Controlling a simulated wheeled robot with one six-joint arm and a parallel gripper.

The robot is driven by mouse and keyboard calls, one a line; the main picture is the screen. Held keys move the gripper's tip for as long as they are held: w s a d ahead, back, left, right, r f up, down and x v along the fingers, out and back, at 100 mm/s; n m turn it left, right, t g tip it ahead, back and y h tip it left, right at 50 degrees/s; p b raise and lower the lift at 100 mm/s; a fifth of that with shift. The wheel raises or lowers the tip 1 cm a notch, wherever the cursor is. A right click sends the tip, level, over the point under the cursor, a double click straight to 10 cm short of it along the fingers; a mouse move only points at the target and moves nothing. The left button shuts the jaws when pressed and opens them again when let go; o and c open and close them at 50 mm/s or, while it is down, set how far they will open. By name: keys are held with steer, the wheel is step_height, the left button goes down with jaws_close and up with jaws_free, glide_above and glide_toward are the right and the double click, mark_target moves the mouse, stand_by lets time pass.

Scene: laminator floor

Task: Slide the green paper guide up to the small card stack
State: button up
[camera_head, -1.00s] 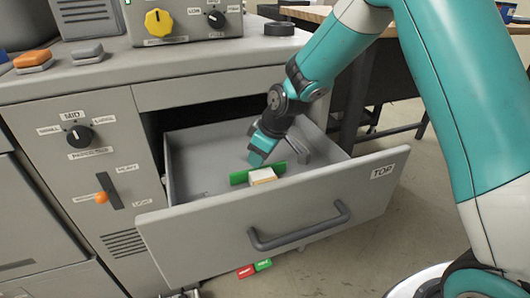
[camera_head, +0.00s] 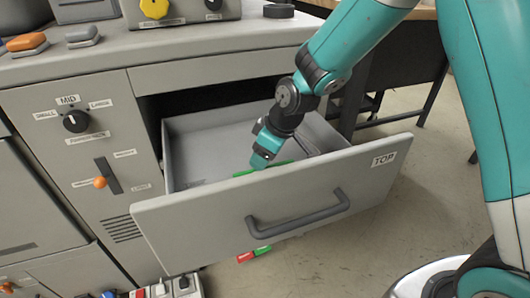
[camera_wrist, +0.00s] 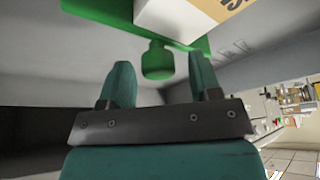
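The green paper guide (camera_head: 245,172) shows as a thin strip inside the open drawer (camera_head: 215,143), mostly behind the drawer front and my gripper (camera_head: 262,160). In the wrist view the guide (camera_wrist: 85,11) runs across the top, with a green knob (camera_wrist: 157,61) sticking out from it. The small card stack (camera_wrist: 180,22), pale with a tan printed face, overlaps the guide there; I cannot tell whether they touch. In the head view the stack is hidden. My gripper's teal fingers (camera_wrist: 162,82) are apart and empty, with the knob just beyond the gap between them.
The drawer front (camera_head: 200,225) with its dark handle (camera_head: 300,215) and TOP label stands between the camera and the drawer's inside. A control panel with a dial (camera_head: 76,121) and an orange-knobbed lever (camera_head: 100,182) is at left.

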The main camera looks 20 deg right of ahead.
steer(key=p+v, duration=0.1)
steer(key=v, duration=1.6)
steer(key=shift+r, duration=0.25)
